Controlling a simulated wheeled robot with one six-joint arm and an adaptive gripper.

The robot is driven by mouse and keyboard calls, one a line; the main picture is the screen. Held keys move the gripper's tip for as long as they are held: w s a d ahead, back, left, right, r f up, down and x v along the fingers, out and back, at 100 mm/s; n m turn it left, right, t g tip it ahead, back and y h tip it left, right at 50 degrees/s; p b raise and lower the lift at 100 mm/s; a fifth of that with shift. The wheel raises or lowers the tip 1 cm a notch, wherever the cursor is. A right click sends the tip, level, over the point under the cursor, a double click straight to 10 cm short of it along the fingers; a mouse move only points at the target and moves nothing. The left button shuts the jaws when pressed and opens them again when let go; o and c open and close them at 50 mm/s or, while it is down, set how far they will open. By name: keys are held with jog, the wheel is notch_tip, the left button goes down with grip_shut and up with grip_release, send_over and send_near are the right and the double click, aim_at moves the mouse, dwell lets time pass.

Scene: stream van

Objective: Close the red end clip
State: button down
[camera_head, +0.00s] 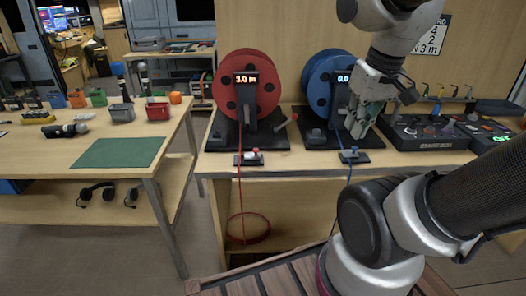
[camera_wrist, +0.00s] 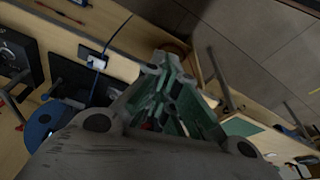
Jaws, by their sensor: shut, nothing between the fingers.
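The red end clip (camera_head: 249,157) is a small red and white piece on a dark base at the table's front edge, before the red reel (camera_head: 247,84). A red cable runs down past it. I cannot tell whether the clip is open or closed. My gripper (camera_head: 355,132) is shut and empty. In the head view it points down to the right of the red clip, in front of the blue reel (camera_head: 318,84). In the wrist view my gripper (camera_wrist: 162,68) covers the middle, and I cannot make out the red clip there.
A blue end clip (camera_head: 353,156) sits on the table edge below my gripper; it also shows in the wrist view (camera_wrist: 98,62). A black control panel (camera_head: 430,134) stands to the right. A crank handle (camera_head: 284,122) sticks out beside the red reel. A green mat (camera_head: 118,153) lies on the left table.

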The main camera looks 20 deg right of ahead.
jog(key=w+d+f+m+g+y, duration=0.2)
jog(key=w+f+m+y, duration=0.4)
jog(key=w+f+m, duration=0.95)
jog(key=w+a+m+t+y, duration=0.1)
jog(key=w+m+t, duration=0.2)
jog(key=w+m, duration=0.6)
jog(key=w+a+f, duration=0.1)
jog(key=a+f, duration=0.1)
jog(key=w+a+f+n, duration=0.1)
jog(key=w+a+f, duration=0.1)
jog(key=f, duration=0.1)
jog(key=w+a+f+n, duration=0.1)
jog(key=a+f, duration=0.1)
jog(key=shift+w+f, duration=0.2)
jog(key=shift+f, duration=0.1)
jog(key=shift+w+a+f, duration=0.1)
jog(key=shift+w+a, duration=0.2)
jog(key=shift+a, duration=0.25)
jog(key=shift+w+a, duration=0.25)
jog(key=shift+a, duration=0.25)
jog(key=shift+w+a+f, duration=0.1)
jog(key=shift+w+a, duration=0.2)
jog(key=shift+a, duration=0.2)
